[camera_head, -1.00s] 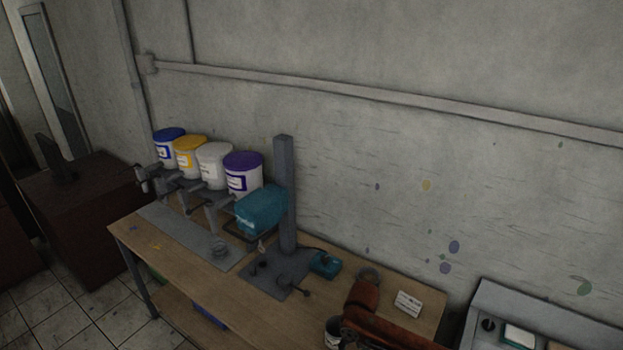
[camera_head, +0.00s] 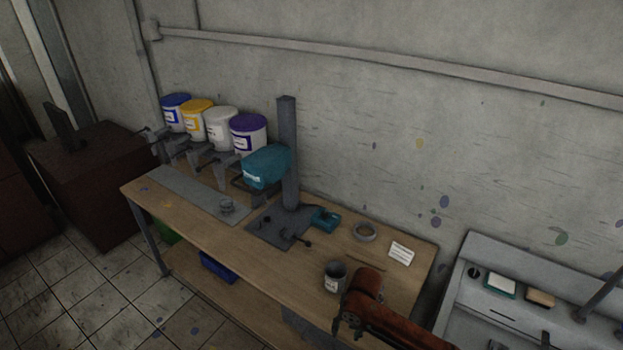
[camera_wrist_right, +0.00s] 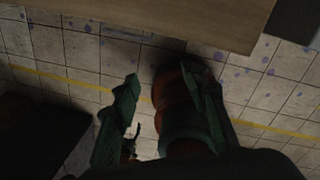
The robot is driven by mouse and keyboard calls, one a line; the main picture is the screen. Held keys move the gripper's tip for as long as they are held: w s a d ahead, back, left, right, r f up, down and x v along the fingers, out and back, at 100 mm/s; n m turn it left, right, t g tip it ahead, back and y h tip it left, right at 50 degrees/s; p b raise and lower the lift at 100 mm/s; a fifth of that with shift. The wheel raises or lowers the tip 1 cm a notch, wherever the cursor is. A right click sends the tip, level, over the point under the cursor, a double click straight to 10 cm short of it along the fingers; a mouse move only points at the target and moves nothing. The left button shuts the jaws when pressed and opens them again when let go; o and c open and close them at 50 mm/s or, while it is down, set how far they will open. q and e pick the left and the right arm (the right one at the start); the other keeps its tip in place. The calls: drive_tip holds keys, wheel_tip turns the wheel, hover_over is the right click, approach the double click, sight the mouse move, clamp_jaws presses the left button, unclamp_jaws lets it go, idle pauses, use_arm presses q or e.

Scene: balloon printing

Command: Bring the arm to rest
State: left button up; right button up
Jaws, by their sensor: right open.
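My right arm (camera_head: 374,308), orange with dark joints, reaches in from the bottom right of the head view, over the front edge of the workbench (camera_head: 235,240). Its fingers cannot be made out there. In the right wrist view my right gripper (camera_wrist_right: 166,76) shows two green fingers spread apart. An orange and green rounded part, apparently my own arm, shows between and behind them. Nothing is seen gripped. Tiled floor lies below, with a wooden edge (camera_wrist_right: 190,22) at the top. My left gripper is not in view.
A grey cup (camera_head: 334,278) stands on the bench just left of my arm. A tape roll (camera_head: 364,232) and a white card (camera_head: 401,253) lie behind it. A teal machine (camera_head: 267,165) on a post and several paint buckets (camera_head: 248,137) stand further left. A grey sink unit (camera_head: 452,310) is at right.

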drive_tip(key=s+d+f+m+t+y, duration=0.1)
drive_tip(key=s+d+f+m, duration=0.15)
drive_tip(key=s+m, duration=0.4)
drive_tip(key=s+d+f+m+t+y, duration=0.1)
drive_tip(key=s+f+m+t, duration=0.2)
drive_tip(key=m, duration=0.7)
drive_tip(key=s+d+f+m+h, duration=0.2)
drive_tip(key=s+d+m+h, duration=0.2)
drive_tip(key=s+d+m, duration=1.55)
wheel_tip(320, 180, down, 31)
drive_tip(key=n+g+b, duration=0.2)
drive_tip(key=b, duration=0.2)
use_arm(q)
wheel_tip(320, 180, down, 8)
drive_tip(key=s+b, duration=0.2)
drive_tip(key=b, duration=0.1)
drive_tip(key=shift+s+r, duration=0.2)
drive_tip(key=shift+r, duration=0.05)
use_arm(e)
drive_tip(key=s+f+g, duration=0.1)
drive_tip(key=s+f, duration=1.8)
drive_tip(key=f, duration=0.4)
drive_tip(key=shift+s+f+n+y, duration=0.15)
drive_tip(key=shift+s+n+y, duration=0.15)
drive_tip(key=shift+s+n, duration=0.1)
